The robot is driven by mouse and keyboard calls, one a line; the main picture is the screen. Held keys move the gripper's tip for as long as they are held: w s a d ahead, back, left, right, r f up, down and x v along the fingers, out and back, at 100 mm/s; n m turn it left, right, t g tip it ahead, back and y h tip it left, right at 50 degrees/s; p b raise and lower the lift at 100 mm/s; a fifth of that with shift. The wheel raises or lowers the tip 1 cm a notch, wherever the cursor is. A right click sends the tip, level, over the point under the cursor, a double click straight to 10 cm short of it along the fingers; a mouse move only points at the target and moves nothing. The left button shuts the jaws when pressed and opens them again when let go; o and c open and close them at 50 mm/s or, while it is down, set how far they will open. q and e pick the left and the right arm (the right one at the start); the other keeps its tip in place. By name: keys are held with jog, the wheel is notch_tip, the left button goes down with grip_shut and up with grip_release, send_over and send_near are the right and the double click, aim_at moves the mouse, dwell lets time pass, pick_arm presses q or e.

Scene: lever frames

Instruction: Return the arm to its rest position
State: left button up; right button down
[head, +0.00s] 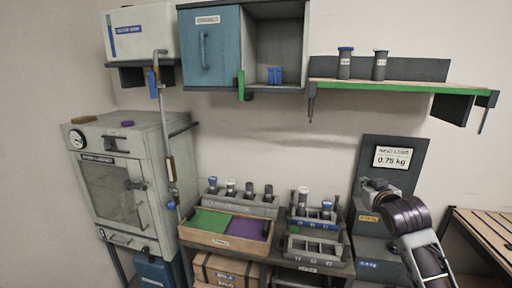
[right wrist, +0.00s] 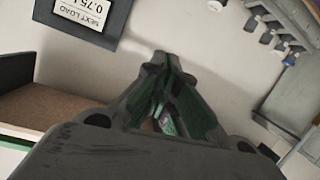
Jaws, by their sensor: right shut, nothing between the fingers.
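My right arm comes in from the lower right in the head view, with a dark ribbed wrist. My right gripper (head: 368,186) is in front of the dark panel with the load sign, above the grey stepped stand. In the right wrist view the two fingers of my right gripper (right wrist: 168,62) meet at their tips, shut and empty. No object is held. The left arm and left gripper do not show.
A sign (head: 391,158) reads 0.75 kg. A bench rack (head: 240,205) holds several vials left of the gripper. A green-edged shelf (head: 400,84) hangs above. A cabinet oven (head: 120,190) stands left; a table (head: 485,228) is at the right edge.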

jog(key=s+a+f+n+g+y, duration=0.1)
jog(key=s+a+f+g, duration=0.2)
jog(key=s+f, duration=0.55)
jog(key=s+a+f+g, duration=0.2)
jog(key=s+a+f, duration=0.2)
jog(key=f, duration=0.9)
jog(key=s+a+f+n+g+y, duration=0.1)
jog(key=s+a+f+g, duration=0.2)
jog(key=s+f, duration=0.5)
jog(key=s+a+f+g, duration=0.2)
jog(key=s+f+g, duration=0.15)
jog(key=s, duration=0.85)
notch_tip(320, 180, down, 34)
jog(key=s+g, duration=0.1)
jog(key=s, duration=0.2)
jog(key=s+d+f, duration=0.2)
jog(key=s+f, duration=0.8)
jog(key=s, duration=0.1)
jog(key=s+d+f+g, duration=0.1)
jog(key=s+f, duration=0.8)
jog(key=s, duration=0.2)
jog(key=shift+s+d+f, duration=0.15)
jog(key=shift+d+f, duration=0.2)
jog(key=shift+d, duration=0.05)
